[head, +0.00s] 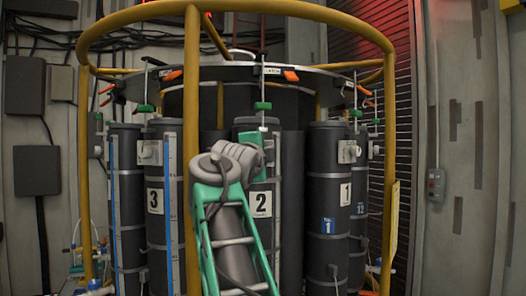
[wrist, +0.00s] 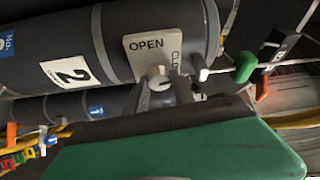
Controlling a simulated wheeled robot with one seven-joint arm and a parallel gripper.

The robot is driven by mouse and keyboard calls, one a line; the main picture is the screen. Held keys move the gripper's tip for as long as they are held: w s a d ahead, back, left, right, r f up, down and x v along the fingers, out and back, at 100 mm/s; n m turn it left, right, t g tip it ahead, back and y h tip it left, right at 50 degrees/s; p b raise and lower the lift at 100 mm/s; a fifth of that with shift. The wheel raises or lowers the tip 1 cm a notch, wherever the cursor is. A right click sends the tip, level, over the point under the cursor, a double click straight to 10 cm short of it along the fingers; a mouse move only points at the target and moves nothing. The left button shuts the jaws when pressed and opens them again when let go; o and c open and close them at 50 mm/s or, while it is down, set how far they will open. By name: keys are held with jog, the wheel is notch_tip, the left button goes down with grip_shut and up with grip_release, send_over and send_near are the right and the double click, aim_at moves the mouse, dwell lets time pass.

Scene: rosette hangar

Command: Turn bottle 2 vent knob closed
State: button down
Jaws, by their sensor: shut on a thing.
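Bottle 2 (head: 262,215) is a dark grey cylinder with a white "2" label, standing in the middle of the rack. It also shows in the wrist view (wrist: 110,35), lying sideways in the picture. Its pale plate (wrist: 140,43) reads "OPEN", with a second word starting "CL" partly hidden. The pale vent knob (wrist: 159,80) sits at the plate's edge. My gripper (wrist: 167,92) is shut on the knob. The knob's exact angle is hard to tell. In the head view my grey and green arm hides the knob and the fingertips.
A yellow tubular frame (head: 194,150) with uprights rings the rack. Bottle 3 (head: 155,200) stands to the left and bottle 1 (head: 328,190) to the right. A green handle (head: 263,105) on a rod hangs above bottle 2; it is close to the knob in the wrist view (wrist: 245,67).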

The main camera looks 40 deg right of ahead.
jog(key=shift+m, duration=0.6)
jog(key=c, duration=1.1)
grip_release()
jog(key=shift+o, duration=0.2)
jog(key=b+v, duration=0.1)
jog(key=v, duration=0.6)
jog(key=shift+s+a+r+b, duration=0.25)
jog(key=shift+s+a+b, duration=0.05)
jog(key=shift+a+b, duration=0.05)
